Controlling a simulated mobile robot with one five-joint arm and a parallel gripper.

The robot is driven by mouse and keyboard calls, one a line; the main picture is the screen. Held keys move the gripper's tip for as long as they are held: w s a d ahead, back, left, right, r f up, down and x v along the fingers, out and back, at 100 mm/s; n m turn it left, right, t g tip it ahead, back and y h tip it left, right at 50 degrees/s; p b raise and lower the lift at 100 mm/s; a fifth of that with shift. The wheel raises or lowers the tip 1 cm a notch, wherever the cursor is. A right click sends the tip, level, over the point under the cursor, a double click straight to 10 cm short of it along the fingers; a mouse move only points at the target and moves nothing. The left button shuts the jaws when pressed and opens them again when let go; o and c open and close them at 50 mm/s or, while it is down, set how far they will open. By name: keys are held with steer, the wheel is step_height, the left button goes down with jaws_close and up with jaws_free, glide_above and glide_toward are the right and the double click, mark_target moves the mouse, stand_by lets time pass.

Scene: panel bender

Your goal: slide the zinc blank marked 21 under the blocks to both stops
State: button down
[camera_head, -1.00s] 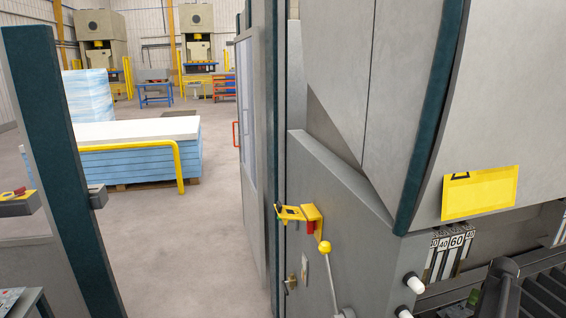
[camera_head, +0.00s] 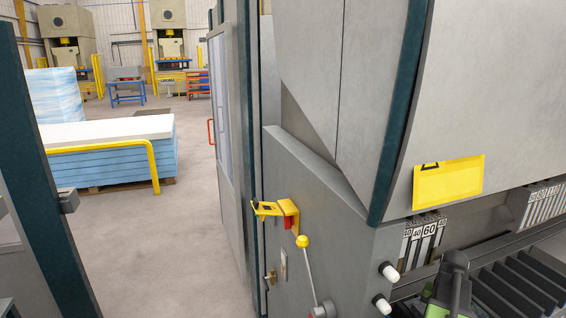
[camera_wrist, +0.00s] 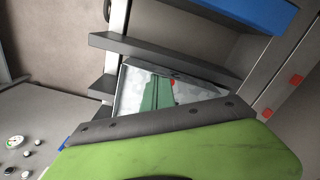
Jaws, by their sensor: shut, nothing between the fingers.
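My gripper (camera_wrist: 165,120) appears in the wrist view as a large green body edged by a dark bolted strip; it is shut and I see nothing held. Beyond it, a pale grey metal-looking piece (camera_wrist: 130,80) with green and red patches lies among dark shelf-like bars; I cannot tell whether it is a zinc blank. No mark 21 is legible. In the head view, a row of narrow numbered blocks (camera_head: 424,232), with 40 and 60 readable, hangs under the machine's front at right. A second row (camera_head: 541,205) shows further right. The stops cannot be made out.
Dark slats (camera_head: 505,285) of the machine's bed lie below the blocks. A yellow bracket (camera_head: 277,213), a yellow-knobbed lever (camera_head: 303,242) and two white knobs stick out at its corner. A blue-sided stack (camera_head: 115,160) stands behind a yellow rail. Open floor lies left.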

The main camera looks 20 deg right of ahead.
steer(key=shift+a, duration=1.5)
step_height(320, 180, up, 7)
steer(key=p, duration=0.7)
